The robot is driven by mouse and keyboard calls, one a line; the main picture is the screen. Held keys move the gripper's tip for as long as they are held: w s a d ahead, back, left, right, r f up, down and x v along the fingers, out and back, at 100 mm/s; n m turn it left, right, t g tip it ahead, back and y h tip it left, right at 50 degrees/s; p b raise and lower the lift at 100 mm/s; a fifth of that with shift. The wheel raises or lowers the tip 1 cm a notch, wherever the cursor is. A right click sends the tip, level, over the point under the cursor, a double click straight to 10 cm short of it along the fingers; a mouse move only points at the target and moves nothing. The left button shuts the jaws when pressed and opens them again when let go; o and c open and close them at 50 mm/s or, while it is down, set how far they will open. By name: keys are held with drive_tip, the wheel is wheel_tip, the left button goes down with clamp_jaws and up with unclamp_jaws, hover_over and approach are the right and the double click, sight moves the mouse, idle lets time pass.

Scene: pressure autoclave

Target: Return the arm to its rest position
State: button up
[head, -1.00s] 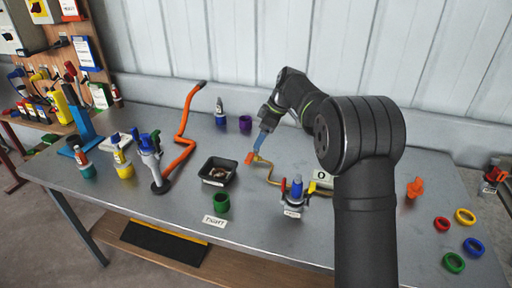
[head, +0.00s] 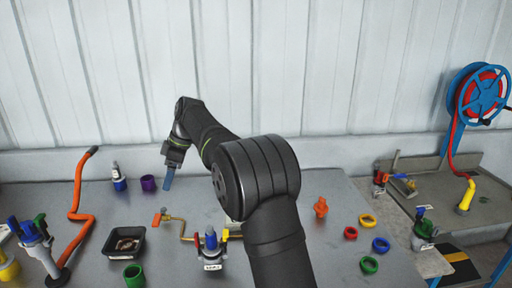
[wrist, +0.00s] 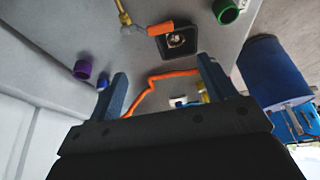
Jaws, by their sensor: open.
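The fingers touch no object that I can see. My arm reaches from the front of the table up and back to the left.
The wall is close behind.

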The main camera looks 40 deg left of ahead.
sight(158, 219)
drive_tip(key=x, duration=1.7)
drive_tip(key=shift+a+r, duration=0.1)
